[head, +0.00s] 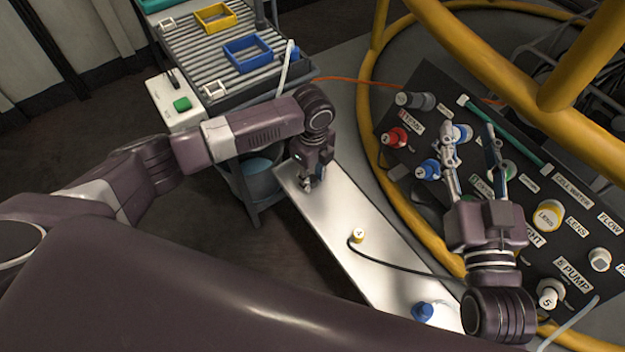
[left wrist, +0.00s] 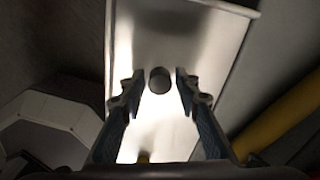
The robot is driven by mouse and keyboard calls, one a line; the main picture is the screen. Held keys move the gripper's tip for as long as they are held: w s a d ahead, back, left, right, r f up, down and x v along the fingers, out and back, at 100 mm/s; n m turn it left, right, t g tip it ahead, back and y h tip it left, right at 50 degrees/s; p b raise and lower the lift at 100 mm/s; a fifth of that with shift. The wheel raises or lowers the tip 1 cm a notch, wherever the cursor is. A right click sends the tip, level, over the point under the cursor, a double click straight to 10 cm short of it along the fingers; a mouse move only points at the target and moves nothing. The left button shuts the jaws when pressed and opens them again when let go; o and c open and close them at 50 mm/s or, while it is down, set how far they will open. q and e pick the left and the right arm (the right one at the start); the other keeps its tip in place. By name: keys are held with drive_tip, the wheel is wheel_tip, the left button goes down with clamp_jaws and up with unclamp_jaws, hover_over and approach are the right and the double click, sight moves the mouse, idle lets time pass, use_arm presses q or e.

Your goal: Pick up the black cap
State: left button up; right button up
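The black cap (left wrist: 159,80) shows in the left wrist view as a small dark cylinder over the pale metal tray (left wrist: 180,32). My left gripper (head: 308,186) points down over the far end of this tray (head: 345,215). Its fingers stand apart, one on each side of the cap, with a gap visible on both sides. In the head view the cap is hidden or too small to make out at the gripper. My right gripper (head: 469,135) is open and empty above the black panel (head: 460,115).
The tray also holds a white-and-yellow plug (head: 358,236) on a cable and a blue connector (head: 422,311). The panel carries several connectors, including a red one (head: 396,137). A yellow ring frame (head: 366,110) runs beside the tray. A roller cart (head: 205,50) with bins stands behind.

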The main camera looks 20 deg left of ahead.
sight(313, 178)
use_arm(q)
drive_tip(key=c, duration=0.5)
drive_tip(key=shift+c, duration=0.2)
drive_tip(key=shift+r, duration=0.2)
